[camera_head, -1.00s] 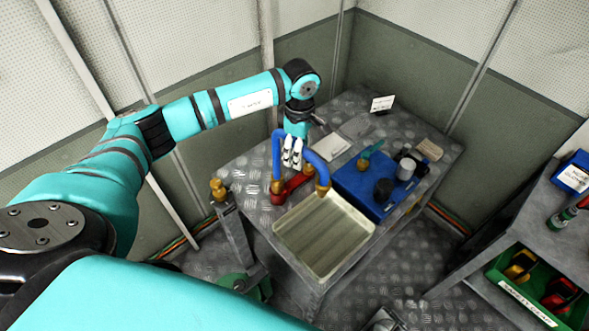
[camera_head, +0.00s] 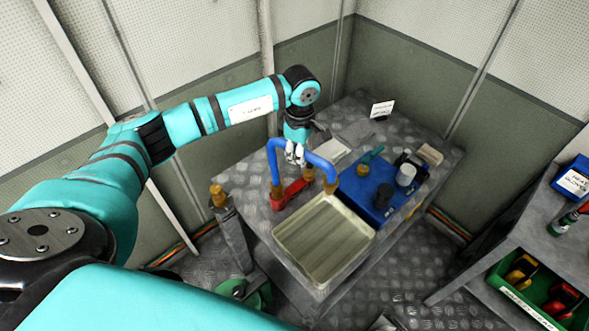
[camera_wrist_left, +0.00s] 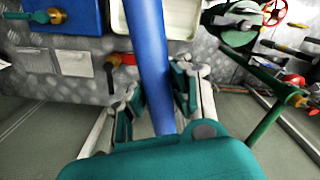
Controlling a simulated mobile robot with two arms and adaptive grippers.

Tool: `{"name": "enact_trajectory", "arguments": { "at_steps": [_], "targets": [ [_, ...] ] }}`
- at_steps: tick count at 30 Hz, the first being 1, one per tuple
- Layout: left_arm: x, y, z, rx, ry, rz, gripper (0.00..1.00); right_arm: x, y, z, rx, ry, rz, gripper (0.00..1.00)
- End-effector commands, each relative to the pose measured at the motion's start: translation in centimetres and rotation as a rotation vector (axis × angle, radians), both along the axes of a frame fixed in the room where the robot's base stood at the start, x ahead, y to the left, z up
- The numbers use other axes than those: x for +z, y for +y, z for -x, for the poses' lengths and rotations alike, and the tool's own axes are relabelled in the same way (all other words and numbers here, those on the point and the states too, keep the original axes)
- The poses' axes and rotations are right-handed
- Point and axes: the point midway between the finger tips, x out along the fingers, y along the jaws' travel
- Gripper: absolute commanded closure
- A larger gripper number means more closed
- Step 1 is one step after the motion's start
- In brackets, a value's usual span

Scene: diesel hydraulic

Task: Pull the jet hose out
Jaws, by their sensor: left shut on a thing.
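The jet hose is a bent blue hose (camera_head: 318,163) with brass ends, arched above a red fitting (camera_head: 292,195) on the workbench. Its left end points down beside the red fitting; I cannot tell whether it touches it. Its right end hangs near the tray's back edge. My left gripper (camera_head: 295,153) is shut on the hose's upper span. In the left wrist view the hose (camera_wrist_left: 147,50) runs between the two teal-padded fingers (camera_wrist_left: 156,98). My right gripper is not in view.
A cream tray (camera_head: 282,240) lies at the bench's front. A blue box (camera_head: 352,183) with small parts stands right of the hose. A brass fitting (camera_head: 217,194) stands at the bench's left corner. A shelf with a green bin (camera_head: 500,283) is at right.

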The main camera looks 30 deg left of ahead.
Motion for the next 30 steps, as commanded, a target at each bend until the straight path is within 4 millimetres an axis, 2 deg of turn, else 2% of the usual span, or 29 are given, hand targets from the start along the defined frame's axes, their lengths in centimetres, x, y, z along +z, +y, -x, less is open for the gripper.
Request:
{"name": "enact_trajectory", "arguments": {
  "at_steps": [8,30],
  "targets": [
    [0.2,0.0,0.0,0.002,0.001,0.0,1.0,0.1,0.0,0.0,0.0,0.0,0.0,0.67],
    [2.4,-0.1,-0.1,0.0,-0.002,0.002,1.0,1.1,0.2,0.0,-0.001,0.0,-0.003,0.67]
  ]
}}
